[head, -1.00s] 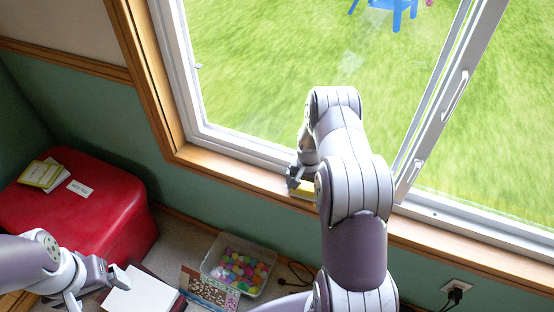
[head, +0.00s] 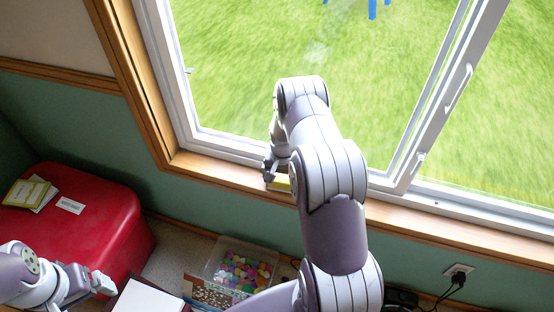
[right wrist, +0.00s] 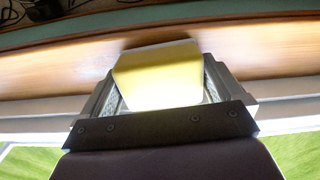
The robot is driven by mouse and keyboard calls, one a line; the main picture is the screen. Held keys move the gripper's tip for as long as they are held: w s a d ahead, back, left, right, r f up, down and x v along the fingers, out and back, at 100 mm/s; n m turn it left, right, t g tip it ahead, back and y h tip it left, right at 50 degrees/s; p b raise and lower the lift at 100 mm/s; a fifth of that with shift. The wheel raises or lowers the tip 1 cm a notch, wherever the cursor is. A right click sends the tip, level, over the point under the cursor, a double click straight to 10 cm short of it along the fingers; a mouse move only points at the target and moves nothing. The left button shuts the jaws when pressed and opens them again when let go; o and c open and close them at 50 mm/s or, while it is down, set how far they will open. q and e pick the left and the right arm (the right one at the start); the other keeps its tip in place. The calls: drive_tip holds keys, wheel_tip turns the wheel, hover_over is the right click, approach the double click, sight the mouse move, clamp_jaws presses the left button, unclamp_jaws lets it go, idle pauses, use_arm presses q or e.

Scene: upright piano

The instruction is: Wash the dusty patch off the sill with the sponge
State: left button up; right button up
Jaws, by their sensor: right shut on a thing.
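My right gripper (head: 270,172) is shut on the yellow sponge (head: 281,184) at the wooden sill (head: 215,172), below the window. In the right wrist view the sponge (right wrist: 160,75) sits between the fingers, over the sill (right wrist: 265,65); I cannot tell whether it touches the wood. A faint pale area (right wrist: 97,62) shows on the sill left of the sponge; I cannot tell whether it is dust or light. No clear dusty patch shows in the head view, where my right arm hides part of the sill. My left gripper (head: 80,292) appears open and empty, low at the left.
A red chest (head: 75,225) with booklets stands at the left. A clear bin of colourful balls (head: 240,268) and a white sheet (head: 148,300) are below. A wall outlet (head: 458,270) with a plug is at the right. The window frame (head: 225,150) edges the sill.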

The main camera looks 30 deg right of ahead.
drive_tip(key=r, duration=0.1)
drive_tip(key=r+p, duration=0.1)
drive_tip(key=r, duration=0.2)
drive_tip(key=shift+s+d+p, duration=0.1)
drive_tip(key=shift+s+p, duration=0.15)
drive_tip(key=shift+p, duration=0.1)
drive_tip(key=shift+w+r+p, duration=0.1)
drive_tip(key=shift+r+p, duration=0.45)
drive_tip(key=shift+r, duration=0.05)
use_arm(q)
drive_tip(key=shift+s+d+r+p, duration=0.1)
drive_tip(key=shift+r+p, duration=0.8)
drive_tip(key=shift+r, duration=1.85)
use_arm(e)
drive_tip(key=shift+r, duration=1.25)
